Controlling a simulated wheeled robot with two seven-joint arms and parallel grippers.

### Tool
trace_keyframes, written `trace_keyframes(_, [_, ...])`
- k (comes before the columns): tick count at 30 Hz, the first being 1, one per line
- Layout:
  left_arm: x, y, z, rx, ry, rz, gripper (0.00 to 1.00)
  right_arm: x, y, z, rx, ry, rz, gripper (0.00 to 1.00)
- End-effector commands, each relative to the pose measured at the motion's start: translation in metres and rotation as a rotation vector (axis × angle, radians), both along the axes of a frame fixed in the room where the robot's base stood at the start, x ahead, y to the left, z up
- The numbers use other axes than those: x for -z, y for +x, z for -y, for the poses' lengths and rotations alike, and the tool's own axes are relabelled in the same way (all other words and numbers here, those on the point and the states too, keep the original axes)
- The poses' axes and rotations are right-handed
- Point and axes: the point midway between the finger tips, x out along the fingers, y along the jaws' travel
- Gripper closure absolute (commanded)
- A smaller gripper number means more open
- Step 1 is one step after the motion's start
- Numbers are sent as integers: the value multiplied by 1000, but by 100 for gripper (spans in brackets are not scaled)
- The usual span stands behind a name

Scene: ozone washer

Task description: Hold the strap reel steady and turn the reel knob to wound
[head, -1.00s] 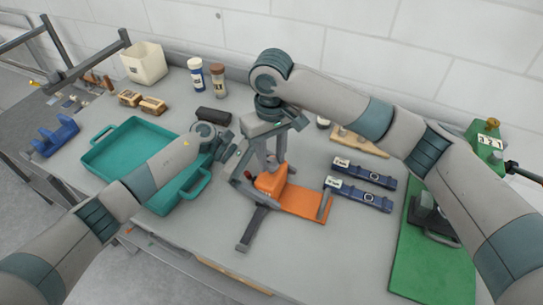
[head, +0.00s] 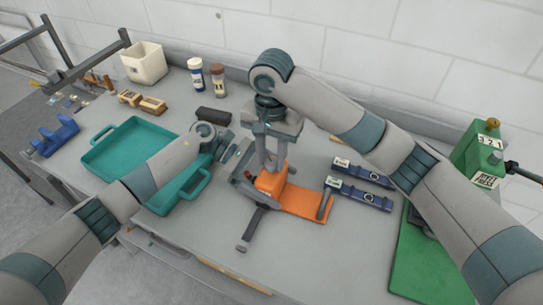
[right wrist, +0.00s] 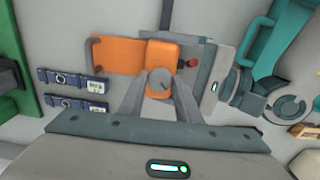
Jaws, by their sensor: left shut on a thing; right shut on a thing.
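The strap reel is an orange block (head: 271,184) on an orange plate (head: 305,203) with a grey frame, near the middle of the bench. In the right wrist view the reel body (right wrist: 162,52) carries a round grey knob (right wrist: 160,83) with a dark line. My right gripper (head: 271,167) reaches down from above, shut on the knob, with its fingers on either side. My left gripper (head: 238,172) is at the reel's left side, shut on its grey frame (right wrist: 214,75); the exact contact is hard to see. A small red part (right wrist: 191,63) lies between frame and block.
A teal tray (head: 128,137) stands left of the reel. Two dark blue strap pieces (head: 358,195) lie to its right, with a green press (head: 480,150) beyond. Bottles (head: 196,76) and a white bin (head: 145,62) stand at the back.

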Motion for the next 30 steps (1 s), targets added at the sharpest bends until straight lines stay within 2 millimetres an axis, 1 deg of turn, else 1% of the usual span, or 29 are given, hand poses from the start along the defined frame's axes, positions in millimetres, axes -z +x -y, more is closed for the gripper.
trace_keyframes(30, [0,-1,0,2,0,-1,51,-1,1,1,967,0,3,92])
